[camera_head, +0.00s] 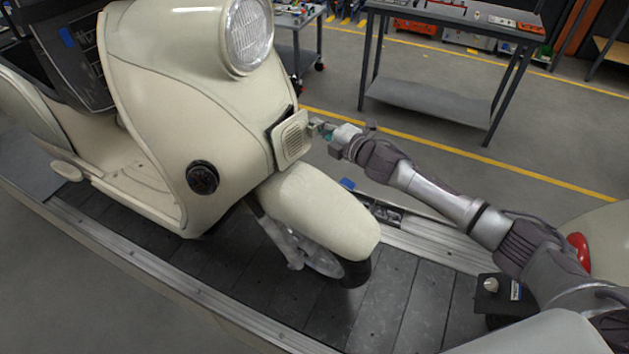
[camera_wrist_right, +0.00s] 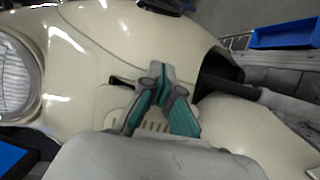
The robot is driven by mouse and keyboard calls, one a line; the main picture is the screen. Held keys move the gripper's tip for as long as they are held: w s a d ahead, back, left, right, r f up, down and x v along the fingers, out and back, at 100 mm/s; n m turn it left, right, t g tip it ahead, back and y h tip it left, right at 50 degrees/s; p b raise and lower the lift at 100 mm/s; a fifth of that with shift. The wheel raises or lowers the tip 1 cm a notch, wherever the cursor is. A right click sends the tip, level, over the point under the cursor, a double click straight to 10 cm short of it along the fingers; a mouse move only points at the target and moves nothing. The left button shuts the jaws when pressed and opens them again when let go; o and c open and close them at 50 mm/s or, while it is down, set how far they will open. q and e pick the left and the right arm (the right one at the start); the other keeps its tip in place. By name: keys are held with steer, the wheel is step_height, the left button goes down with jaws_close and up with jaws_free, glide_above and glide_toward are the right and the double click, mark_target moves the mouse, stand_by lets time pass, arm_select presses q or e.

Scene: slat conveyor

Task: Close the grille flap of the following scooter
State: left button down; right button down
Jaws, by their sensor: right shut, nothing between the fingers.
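A cream scooter (camera_head: 180,90) stands on the slat conveyor, its front wheel and fender toward the lower middle of the head view. Its grille flap (camera_head: 294,137) is on the front, below the headlight, and stands out from the body with a dark gap at its upper left edge. My right gripper (camera_head: 318,128) is at the flap's right edge, its fingers shut and empty. In the right wrist view the gripper (camera_wrist_right: 163,92) is in front of the flap's slots (camera_wrist_right: 155,127); whether it touches cannot be told. My left gripper is not in view.
The slat conveyor (camera_head: 405,305) runs under the scooter. A grey workbench (camera_head: 440,104) stands behind at the upper right, past a yellow floor line. Part of another cream body with a red light (camera_head: 579,250) shows at right. A blue bin (camera_wrist_right: 284,34) shows in the wrist view.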

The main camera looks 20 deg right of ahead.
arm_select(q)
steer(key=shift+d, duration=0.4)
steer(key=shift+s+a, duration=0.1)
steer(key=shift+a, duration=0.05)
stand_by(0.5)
